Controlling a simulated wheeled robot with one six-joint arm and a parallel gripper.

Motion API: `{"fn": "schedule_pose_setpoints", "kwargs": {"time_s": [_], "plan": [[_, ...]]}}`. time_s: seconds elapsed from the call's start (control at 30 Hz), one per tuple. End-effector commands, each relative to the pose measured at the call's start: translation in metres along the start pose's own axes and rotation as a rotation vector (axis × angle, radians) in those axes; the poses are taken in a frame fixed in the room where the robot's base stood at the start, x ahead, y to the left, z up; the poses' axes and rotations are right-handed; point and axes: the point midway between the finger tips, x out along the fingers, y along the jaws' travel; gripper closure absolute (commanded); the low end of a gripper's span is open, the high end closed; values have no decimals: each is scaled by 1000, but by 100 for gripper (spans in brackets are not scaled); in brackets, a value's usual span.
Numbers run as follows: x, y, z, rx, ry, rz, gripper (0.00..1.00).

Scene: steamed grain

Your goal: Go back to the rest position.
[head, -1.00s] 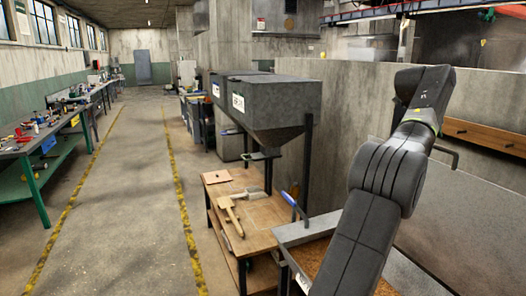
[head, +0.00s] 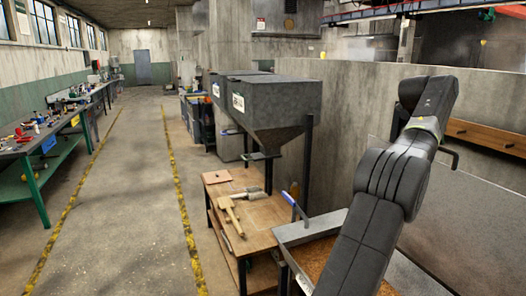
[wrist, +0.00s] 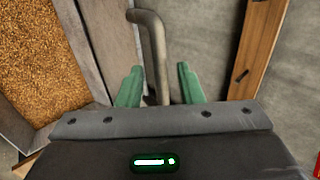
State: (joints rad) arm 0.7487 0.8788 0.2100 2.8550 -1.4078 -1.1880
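My gripper (wrist: 159,80) shows in the wrist view with its two green fingers apart and nothing gripped between them. A grey bent metal handle (wrist: 153,40) appears behind the gap between the fingers; I cannot tell how far it is from them. In the head view the same kind of bent handle (head: 451,153) sticks out beside my arm. My arm rises from the lower middle of the head view, and my gripper is hidden there.
A metal-walled bin of brown grain (wrist: 40,50) lies left in the wrist view. In the head view a wooden table (head: 258,216) holds a brush and a scoop-like tool. Grey hoppers (head: 270,100) stand behind it. The aisle floor (head: 125,190) on the left is clear.

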Motion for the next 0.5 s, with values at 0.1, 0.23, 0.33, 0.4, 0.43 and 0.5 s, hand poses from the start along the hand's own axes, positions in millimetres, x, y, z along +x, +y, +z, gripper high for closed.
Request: {"fn": "schedule_pose_setpoints", "kwargs": {"time_s": [0.1,0.23,0.33,0.4,0.43,0.5], "plan": [[25,0,-1,0,1,2,67],[18,5,2,-1,-2,-15,67],[16,8,4,-1,-3,-23,67],[16,9,4,0,-3,-28,67],[16,9,5,0,-3,-29,67],[16,10,5,0,-3,-31,67]]}}
